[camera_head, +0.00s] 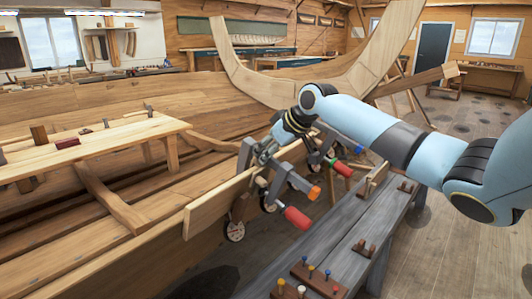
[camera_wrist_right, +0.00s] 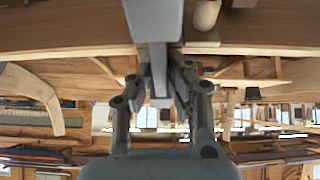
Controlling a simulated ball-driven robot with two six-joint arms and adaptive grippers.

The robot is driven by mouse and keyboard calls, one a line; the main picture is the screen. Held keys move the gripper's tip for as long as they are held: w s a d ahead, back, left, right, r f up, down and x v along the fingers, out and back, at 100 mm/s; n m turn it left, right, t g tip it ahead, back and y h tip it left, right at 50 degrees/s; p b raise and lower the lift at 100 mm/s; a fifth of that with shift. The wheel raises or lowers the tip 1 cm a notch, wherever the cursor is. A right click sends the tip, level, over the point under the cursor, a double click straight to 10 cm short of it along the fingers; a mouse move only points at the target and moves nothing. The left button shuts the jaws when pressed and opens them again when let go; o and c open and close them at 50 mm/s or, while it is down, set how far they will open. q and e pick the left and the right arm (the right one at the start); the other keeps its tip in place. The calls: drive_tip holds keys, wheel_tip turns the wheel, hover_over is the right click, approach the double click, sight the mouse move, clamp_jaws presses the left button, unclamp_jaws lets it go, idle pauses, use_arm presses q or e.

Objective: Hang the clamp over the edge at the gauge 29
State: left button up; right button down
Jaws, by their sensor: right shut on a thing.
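My right gripper (camera_head: 265,152) is shut on a grey clamp, most likely the one with the orange handle (camera_head: 314,192). In the right wrist view the fingers (camera_wrist_right: 162,72) close around its grey bar (camera_wrist_right: 153,25). The clamp is at the upper edge of the upright plank (camera_head: 207,208); I cannot tell whether it touches. A red-handled clamp (camera_head: 297,217) sits on the plank in front of it. Further clamps, one with a red and green handle (camera_head: 342,169) and one with a blue handle (camera_head: 358,149), are behind. My left gripper is out of view.
A grey bench (camera_head: 335,222) with pegged blocks (camera_head: 318,280) runs close to the right of the plank. A wooden table (camera_head: 95,145) with small tools stands at left. The large curved hull timber (camera_head: 245,87) rises behind. Open floor (camera_head: 470,255) lies at right.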

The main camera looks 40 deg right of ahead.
drive_tip(key=shift+w, duration=0.1)
drive_tip(key=shift+s+f+p, duration=0.1)
drive_tip(key=shift+s+p, duration=0.15)
drive_tip(key=shift+p, duration=0.05)
idle(0.4)
drive_tip(key=c, duration=1.2)
unclamp_jaws()
drive_tip(key=shift+s+f, duration=0.1)
drive_tip(key=shift+f, duration=0.05)
drive_tip(key=v, duration=1)
drive_tip(key=shift+s+d+r, duration=0.1)
drive_tip(key=shift+d+r, duration=0.1)
drive_tip(key=shift+v, duration=0.8)
drive_tip(key=shift+a, duration=0.15)
